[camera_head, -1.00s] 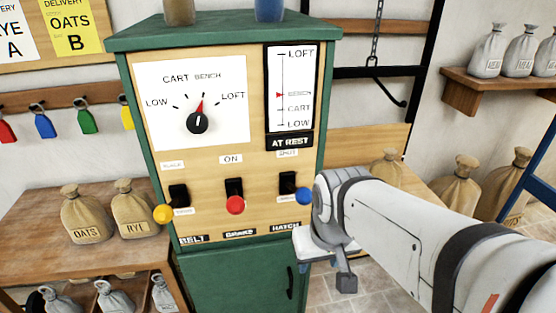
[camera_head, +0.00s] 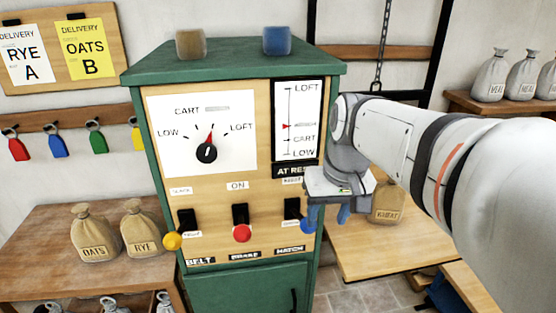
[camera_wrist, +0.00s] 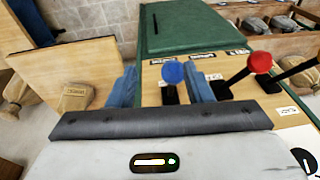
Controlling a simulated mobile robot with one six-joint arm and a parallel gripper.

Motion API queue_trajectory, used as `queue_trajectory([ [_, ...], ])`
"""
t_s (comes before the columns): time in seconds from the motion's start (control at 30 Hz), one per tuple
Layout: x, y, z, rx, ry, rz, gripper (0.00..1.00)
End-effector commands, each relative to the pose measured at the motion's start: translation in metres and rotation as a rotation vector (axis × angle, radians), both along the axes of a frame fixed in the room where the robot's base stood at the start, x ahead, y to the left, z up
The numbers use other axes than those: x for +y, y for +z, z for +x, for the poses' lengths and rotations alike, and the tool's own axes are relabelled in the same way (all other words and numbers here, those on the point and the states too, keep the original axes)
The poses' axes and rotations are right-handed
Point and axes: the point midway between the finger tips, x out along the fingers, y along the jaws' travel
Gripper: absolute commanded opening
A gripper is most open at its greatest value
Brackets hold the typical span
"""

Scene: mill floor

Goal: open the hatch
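The green cabinet has a wooden front panel with a lever marked HATCH. Its blue knob (camera_head: 308,226) is at the panel's right; the small plate above it is partly hidden and unreadable now. In the wrist view the blue knob (camera_wrist: 172,73) appears between the two blue fingers, nearer the right one. My gripper (camera_head: 328,214) is open, close in front of the right side of the panel. Its fingers also show in the wrist view (camera_wrist: 162,88). I cannot tell whether they touch the lever. The hatch itself is not identifiable.
The red-knobbed BRAKE lever (camera_head: 242,233) and yellow-knobbed BELT lever (camera_head: 173,241) stand to the left. A dial (camera_head: 207,153) points near the top. Sacks stand on the left table (camera_head: 50,228). A WHEAT sack (camera_head: 388,205) is on the right table (camera_head: 375,248).

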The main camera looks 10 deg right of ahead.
Motion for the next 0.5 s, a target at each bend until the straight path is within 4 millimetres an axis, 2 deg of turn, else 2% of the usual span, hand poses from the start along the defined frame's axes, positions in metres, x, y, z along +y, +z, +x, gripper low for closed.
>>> queue_trajectory([
  [0.03,-0.006,0.028,0.012,0.003,-0.003,0.014,0.42],
  [0.2,-0.02,0.08,0.037,0.018,0.015,0.055,0.28],
  [0.33,-0.027,0.102,0.047,0.023,0.027,0.075,0.17],
  [0.5,-0.029,0.111,0.051,0.025,0.033,0.084,0.03],
])
